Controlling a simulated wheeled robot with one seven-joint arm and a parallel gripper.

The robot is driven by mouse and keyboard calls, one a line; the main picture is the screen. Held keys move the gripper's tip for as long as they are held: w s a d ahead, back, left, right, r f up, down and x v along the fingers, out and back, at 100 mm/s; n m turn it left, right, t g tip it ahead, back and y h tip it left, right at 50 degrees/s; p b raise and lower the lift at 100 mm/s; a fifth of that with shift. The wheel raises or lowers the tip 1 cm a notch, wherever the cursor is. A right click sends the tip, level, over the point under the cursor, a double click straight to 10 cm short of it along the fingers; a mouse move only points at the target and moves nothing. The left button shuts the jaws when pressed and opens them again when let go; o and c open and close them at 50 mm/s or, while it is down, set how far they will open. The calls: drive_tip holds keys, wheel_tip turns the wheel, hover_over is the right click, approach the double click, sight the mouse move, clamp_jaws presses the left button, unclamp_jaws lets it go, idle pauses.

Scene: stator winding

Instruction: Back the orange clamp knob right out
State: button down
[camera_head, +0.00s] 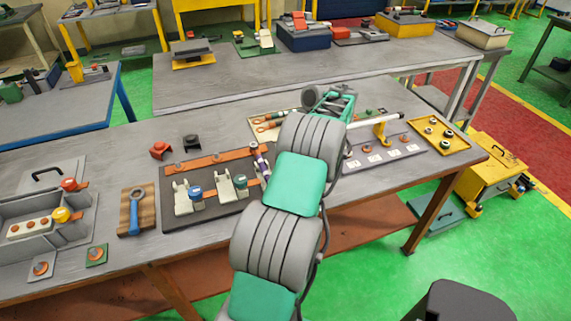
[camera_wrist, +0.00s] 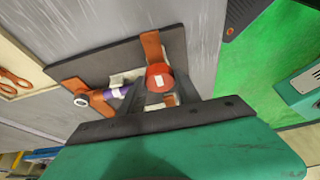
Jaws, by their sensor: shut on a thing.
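The orange clamp knob (camera_wrist: 160,75) is a round red-orange cap with a small pale mark on top. It shows in the wrist view over a dark board (camera_wrist: 105,62) with orange strips. My gripper (camera_wrist: 159,90) is shut on the knob, with one dark finger on each side. A purple clamp part (camera_wrist: 112,92) with a white-ended orange piece lies just left of the knob in that view. In the head view my arm hides the gripper and the knob. The dark board (camera_head: 170,205) shows left of my arm there, with the purple and white part (camera_head: 262,158) at its right end.
A blue wrench (camera_head: 135,208) on wood and a grey tray (camera_head: 85,226) are to the left. A yellow tray (camera_head: 460,148) is to the right. A cream tray (camera_wrist: 28,82) lies left in the wrist view.

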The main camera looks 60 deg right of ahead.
drive_tip(key=shift+a+f, duration=0.15)
drive_tip(key=shift+f, duration=0.15)
drive_tip(key=c, duration=1.3)
unclamp_jaws()
drive_tip(key=o, duration=0.4)
drive_tip(key=shift+r, duration=0.15)
drive_tip(key=shift+o, duration=0.2)
drive_tip(key=p+v, duration=0.6)
drive_tip(key=v, duration=0.2)
